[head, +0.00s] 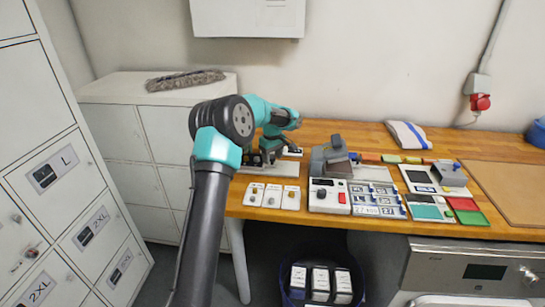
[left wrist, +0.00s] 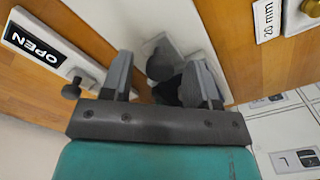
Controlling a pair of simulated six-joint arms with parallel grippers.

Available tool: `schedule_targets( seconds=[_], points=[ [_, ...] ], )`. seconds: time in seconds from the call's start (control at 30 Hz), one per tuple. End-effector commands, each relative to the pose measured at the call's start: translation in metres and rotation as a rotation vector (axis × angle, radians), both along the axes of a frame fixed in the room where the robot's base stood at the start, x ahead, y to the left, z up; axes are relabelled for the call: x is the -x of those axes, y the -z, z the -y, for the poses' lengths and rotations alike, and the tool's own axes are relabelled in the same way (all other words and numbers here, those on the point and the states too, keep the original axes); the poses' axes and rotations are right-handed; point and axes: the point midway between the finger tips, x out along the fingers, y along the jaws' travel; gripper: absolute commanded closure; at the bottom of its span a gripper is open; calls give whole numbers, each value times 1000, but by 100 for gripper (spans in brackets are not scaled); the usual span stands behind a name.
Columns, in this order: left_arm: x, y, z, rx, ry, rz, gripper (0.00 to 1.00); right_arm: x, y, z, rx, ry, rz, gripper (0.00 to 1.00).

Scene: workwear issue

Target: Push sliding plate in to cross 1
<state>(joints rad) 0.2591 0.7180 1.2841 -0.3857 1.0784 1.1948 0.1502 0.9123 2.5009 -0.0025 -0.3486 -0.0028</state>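My left gripper (head: 268,158) is low over the light grey device (head: 290,169) at the back left of the wooden bench. In the left wrist view its two fingers (left wrist: 160,80) are apart. A dark round knob (left wrist: 160,67) shows between them, standing on a light grey plate (left wrist: 175,42). I cannot tell whether a finger touches the knob. A white strip (left wrist: 50,55) with a black OPEN label and its own dark knob (left wrist: 72,90) lies left of the fingers. No cross mark can be made out. My right gripper is not in view.
Three small white panels with knobs (head: 272,196) lie in front of the device. A control box (head: 328,196) and a label board (head: 375,190) stand to the right. A 20 mm label (left wrist: 266,18) shows at the wrist view's edge. A blue bin (head: 320,262) is below.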

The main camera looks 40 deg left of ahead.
Motion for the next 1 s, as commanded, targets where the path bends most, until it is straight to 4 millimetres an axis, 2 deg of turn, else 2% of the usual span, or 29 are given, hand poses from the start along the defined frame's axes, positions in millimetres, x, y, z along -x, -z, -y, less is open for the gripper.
schedule_targets(
  seconds=[0.27, 0.47, 1.0],
  points=[
    [0, -3, 0, 0, 0, 0, 45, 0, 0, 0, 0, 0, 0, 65],
    [-1, -23, 0, -1, 0, 2, 45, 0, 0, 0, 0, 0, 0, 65],
    [-1, -124, 0, -1, 0, 4, 45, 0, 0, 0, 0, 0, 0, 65]
  ],
)
